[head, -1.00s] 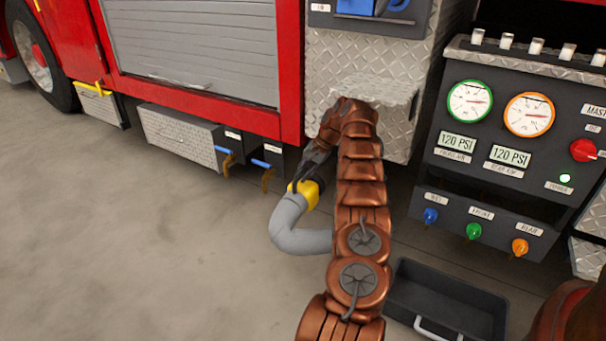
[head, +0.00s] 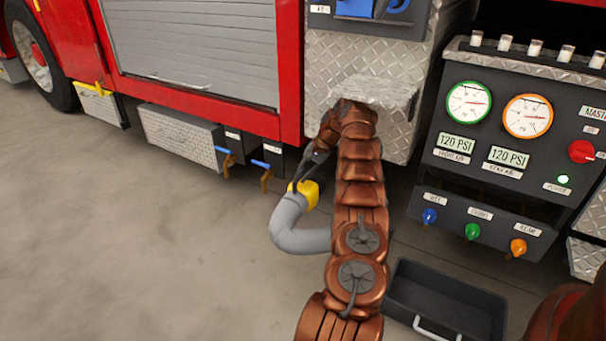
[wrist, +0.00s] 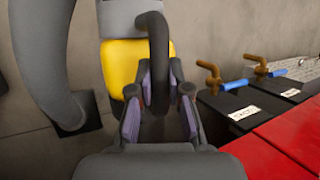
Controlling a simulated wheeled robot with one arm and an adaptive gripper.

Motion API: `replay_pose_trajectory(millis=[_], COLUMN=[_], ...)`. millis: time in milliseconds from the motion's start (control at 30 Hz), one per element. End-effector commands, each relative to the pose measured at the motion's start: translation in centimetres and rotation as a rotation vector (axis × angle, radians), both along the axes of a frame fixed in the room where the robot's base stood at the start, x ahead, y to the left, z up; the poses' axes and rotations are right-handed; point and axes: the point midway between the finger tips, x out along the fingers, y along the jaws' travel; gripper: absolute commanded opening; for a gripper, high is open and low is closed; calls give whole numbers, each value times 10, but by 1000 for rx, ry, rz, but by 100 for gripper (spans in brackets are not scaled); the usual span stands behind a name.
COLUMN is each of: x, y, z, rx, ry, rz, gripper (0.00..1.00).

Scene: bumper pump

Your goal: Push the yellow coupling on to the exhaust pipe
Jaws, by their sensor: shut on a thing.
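The yellow coupling (head: 307,195) sits low beside the truck at the end of a grey hose (head: 287,222), which bends down and right behind my arm. In the wrist view the yellow coupling (wrist: 122,65) is just beyond the fingers. A dark looped handle (wrist: 158,50) stands in front of it and runs down between the finger pads. My gripper (wrist: 158,112) is shut on this handle.
Two brown valves with blue levers (head: 263,165) hang at the truck's lower edge, left of the coupling. A diamond-plate box (head: 385,150) overhangs on the right. The gauge panel (head: 510,160) and a dark tray (head: 445,300) are further right. The floor on the left is clear.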

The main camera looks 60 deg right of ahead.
Motion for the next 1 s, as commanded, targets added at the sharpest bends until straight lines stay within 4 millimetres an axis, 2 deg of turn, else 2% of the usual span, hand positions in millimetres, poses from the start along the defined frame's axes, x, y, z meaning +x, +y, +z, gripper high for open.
replay_pose_trajectory(millis=[633, 667, 900, 1000], x=[0, 0, 0, 0], y=[-3, -3, -2, -2], z=[2, 2, 1, 1], rx=[-3, -3, -2, -1], ry=[-2, -2, -1, -1], rz=[-1, -1, -1, -1], gripper=[0, 19, 44, 46])
